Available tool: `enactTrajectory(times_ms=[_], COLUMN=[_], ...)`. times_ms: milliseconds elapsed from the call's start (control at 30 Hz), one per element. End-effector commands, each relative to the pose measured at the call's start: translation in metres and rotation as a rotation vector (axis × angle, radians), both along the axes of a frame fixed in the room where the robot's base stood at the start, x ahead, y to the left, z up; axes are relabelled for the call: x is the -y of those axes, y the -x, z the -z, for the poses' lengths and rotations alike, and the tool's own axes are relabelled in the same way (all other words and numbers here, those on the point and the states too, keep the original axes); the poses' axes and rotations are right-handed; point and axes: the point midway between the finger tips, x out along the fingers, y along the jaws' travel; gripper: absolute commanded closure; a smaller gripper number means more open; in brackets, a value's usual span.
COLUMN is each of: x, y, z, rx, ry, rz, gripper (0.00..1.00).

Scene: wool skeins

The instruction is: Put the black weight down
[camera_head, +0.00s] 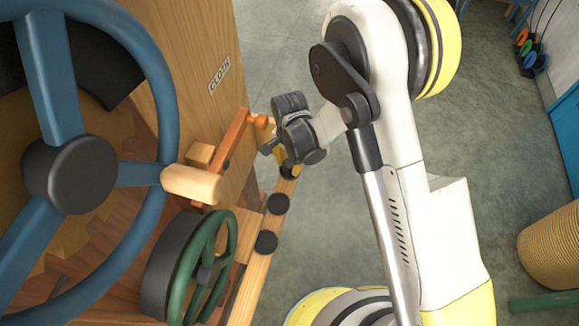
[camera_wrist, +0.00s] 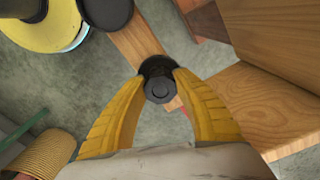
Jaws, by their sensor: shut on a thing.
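The black weight (camera_wrist: 160,88) is a small dark cylinder with a round knob, between the yellow fingertips of my gripper (camera_wrist: 159,76) in the wrist view. My gripper is shut on it. In the head view my gripper (camera_head: 284,160) is beside the wooden machine, near the far end of a narrow wooden ledge (camera_head: 257,272). The held weight (camera_head: 288,172) is partly hidden there by the fingers and wrist. In the wrist view a wooden strip (camera_wrist: 135,38) lies behind the weight. I cannot tell whether the weight touches it.
Two black discs (camera_head: 278,204) (camera_head: 266,242) sit along the ledge. A blue handwheel (camera_head: 168,90) with a wooden handle (camera_head: 192,184), a green handwheel (camera_head: 190,285) and an orange lever (camera_head: 233,130) are close on the left. A woven basket (camera_head: 552,245) stands at right on open floor.

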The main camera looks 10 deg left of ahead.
Motion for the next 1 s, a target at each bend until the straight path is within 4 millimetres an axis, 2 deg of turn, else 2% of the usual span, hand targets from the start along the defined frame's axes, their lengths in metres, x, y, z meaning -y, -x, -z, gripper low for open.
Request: enactTrajectory(times_ms=[267, 300, 333, 367, 700, 1000], x=[0.000, 0.000, 0.000, 0.000, 0.000, 0.000], y=[0.000, 0.000, 0.000, 0.000, 0.000, 0.000], z=[0.000, 0.000, 0.000, 0.000, -0.005, -0.057], rx=[0.000, 0.000, 0.000, 0.000, 0.000, 0.000], ry=[0.000, 0.000, 0.000, 0.000, 0.000, 0.000], rz=[0.000, 0.000, 0.000, 0.000, 0.000, 0.000], gripper=[1.00, 0.57, 0.48, 0.45, 0.45, 0.45])
